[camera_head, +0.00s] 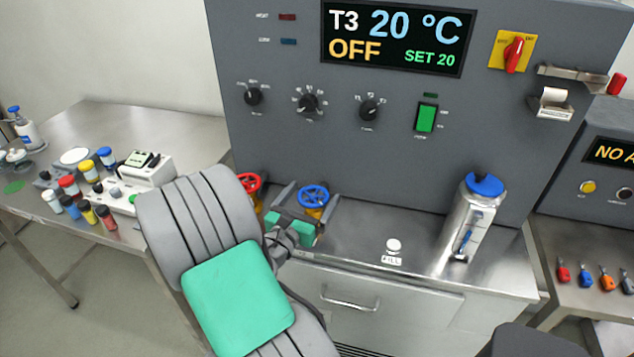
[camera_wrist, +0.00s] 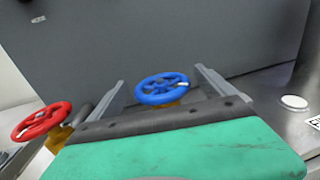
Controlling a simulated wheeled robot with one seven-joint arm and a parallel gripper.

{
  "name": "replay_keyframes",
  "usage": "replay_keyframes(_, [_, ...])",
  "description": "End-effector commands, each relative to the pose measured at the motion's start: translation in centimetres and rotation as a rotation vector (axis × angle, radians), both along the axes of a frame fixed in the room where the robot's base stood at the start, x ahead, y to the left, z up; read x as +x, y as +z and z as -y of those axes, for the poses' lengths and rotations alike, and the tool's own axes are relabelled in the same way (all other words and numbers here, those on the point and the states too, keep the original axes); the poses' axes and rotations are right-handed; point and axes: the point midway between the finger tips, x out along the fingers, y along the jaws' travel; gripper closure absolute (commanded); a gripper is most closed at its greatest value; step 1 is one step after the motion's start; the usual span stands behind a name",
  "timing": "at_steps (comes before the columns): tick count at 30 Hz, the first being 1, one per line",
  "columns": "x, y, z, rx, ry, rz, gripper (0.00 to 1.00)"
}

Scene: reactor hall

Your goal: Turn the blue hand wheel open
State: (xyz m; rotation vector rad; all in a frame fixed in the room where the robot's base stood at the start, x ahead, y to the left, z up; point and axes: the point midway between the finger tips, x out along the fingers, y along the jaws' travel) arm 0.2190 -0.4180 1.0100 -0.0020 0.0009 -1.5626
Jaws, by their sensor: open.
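The blue hand wheel (camera_head: 313,196) sits on a yellow valve body at the foot of the grey panel, on the steel bench. It also shows in the wrist view (camera_wrist: 162,88), with a small white mark on its right rim. My gripper (camera_head: 308,192) is open, its two grey fingers spread to the left and right of the blue wheel. In the wrist view the fingers (camera_wrist: 160,82) stand on both sides of the wheel with a gap; no contact is visible. The green gripper body hides the lower part of the valve.
A red hand wheel (camera_head: 250,184) stands close left of my gripper, near the left finger. A white FILL port (camera_head: 393,245) lies between. Bottles crowd the left table.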

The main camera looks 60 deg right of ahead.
Motion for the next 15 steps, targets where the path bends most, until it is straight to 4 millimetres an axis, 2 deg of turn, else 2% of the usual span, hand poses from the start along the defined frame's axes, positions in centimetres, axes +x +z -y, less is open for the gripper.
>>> replay_keyframes(3, [-0.2,0.1,1.9,0.001,-0.007,0.002,0.06])
replay_keyframes(6, [-0.2,0.0,2.9,0.001,-0.005,0.002,0.06])
replay_keyframes(15, [-0.1,-0.1,3.2,0.0,-0.003,0.001,0.07])
